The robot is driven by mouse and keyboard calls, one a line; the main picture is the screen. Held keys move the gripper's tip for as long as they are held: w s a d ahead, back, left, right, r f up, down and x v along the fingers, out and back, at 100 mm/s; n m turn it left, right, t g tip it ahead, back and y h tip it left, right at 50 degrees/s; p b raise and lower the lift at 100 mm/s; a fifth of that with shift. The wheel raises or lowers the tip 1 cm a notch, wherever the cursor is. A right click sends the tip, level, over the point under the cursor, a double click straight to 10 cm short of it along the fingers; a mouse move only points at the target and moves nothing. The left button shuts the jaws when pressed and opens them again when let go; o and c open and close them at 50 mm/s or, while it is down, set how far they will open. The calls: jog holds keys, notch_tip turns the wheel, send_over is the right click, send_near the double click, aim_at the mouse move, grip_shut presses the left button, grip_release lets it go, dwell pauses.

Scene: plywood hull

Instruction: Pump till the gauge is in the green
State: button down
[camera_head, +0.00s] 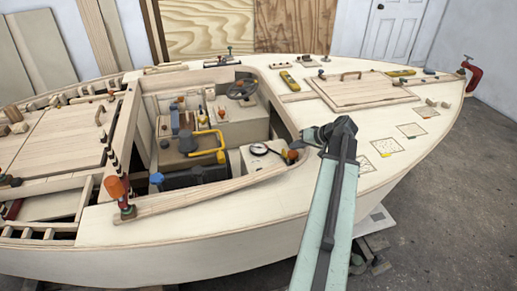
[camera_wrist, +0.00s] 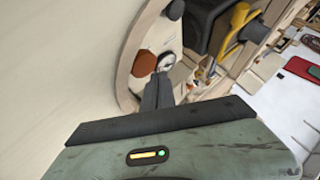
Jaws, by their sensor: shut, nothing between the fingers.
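A round white-faced gauge (camera_head: 259,148) sits on a pale box at the right end of the cockpit. It also shows in the wrist view (camera_wrist: 167,61); its needle and any green band are too small to read. An orange round knob or bulb (camera_head: 293,154) is just right of the gauge and appears in the wrist view (camera_wrist: 144,63). I cannot tell which part is the pump. My gripper (camera_head: 300,143) is shut and empty, close to the orange part and the gauge. In the wrist view its fingertips (camera_wrist: 160,78) point toward the gauge; contact cannot be told.
A bent yellow bar (camera_head: 215,148) and a black cylinder (camera_head: 199,176) lie left of the gauge in the cockpit. A wooden strip (camera_head: 195,197) runs along the near edge. The near right deck (camera_head: 270,206) is mostly clear.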

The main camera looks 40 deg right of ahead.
dwell(0.5)
jog(key=shift+f+b, duration=0.4)
jog(key=shift+s+a, duration=0.1)
jog(key=shift+s, duration=0.05)
jog(key=shift+f, duration=0.1)
